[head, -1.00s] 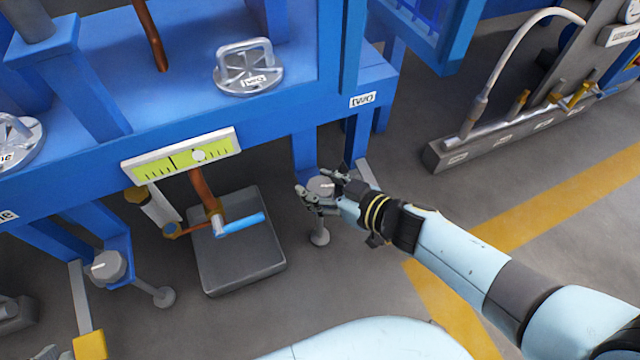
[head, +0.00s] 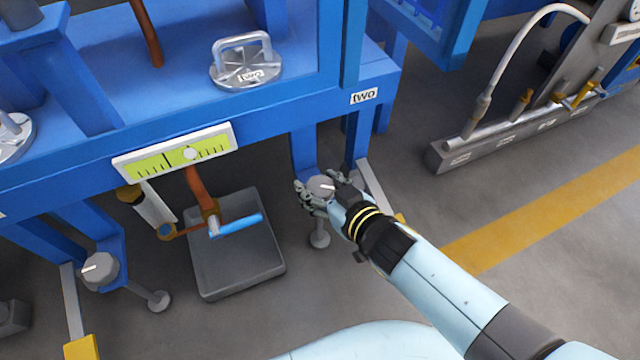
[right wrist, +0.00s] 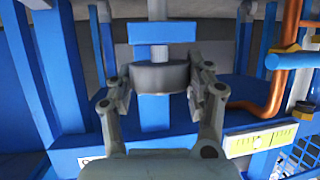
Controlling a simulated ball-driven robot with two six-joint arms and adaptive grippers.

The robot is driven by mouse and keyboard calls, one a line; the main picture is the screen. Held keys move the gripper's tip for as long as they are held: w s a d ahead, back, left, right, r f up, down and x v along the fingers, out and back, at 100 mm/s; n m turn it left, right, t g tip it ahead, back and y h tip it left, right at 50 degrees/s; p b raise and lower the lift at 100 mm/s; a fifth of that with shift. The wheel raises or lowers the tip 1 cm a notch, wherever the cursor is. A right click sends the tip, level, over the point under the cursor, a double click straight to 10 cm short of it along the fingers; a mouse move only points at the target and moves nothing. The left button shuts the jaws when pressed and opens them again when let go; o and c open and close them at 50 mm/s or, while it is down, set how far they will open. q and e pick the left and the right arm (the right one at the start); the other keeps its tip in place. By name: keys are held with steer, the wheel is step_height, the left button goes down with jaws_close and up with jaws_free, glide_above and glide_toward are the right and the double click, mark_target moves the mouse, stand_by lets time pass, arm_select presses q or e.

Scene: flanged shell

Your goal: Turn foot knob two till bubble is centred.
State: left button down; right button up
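The level vial (head: 150,165) is a yellow-green strip in a white frame on the blue beam. Its white bubble (head: 190,154) sits right of the dark centre mark. Foot knob two (head: 319,186), a grey round knob with a white line, is below the label "two" (head: 364,97). My right gripper (head: 322,193) is around this knob. In the right wrist view, the knob (right wrist: 160,76) is between the fingers (right wrist: 160,92), which appear to touch both sides. The vial also shows in the right wrist view (right wrist: 260,139). My left gripper is out of view.
Another grey foot knob (head: 100,271) is at the lower left. Floor is clear around the yellow line (head: 540,220).

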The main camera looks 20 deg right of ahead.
steer(key=o, duration=0.4)
steer(key=shift+c, duration=0.2)
steer(key=shift+s, duration=0.1)
steer(key=v, duration=0.7)
steer(key=shift+s+d+r, duration=0.1)
steer(key=shift+s, duration=0.05)
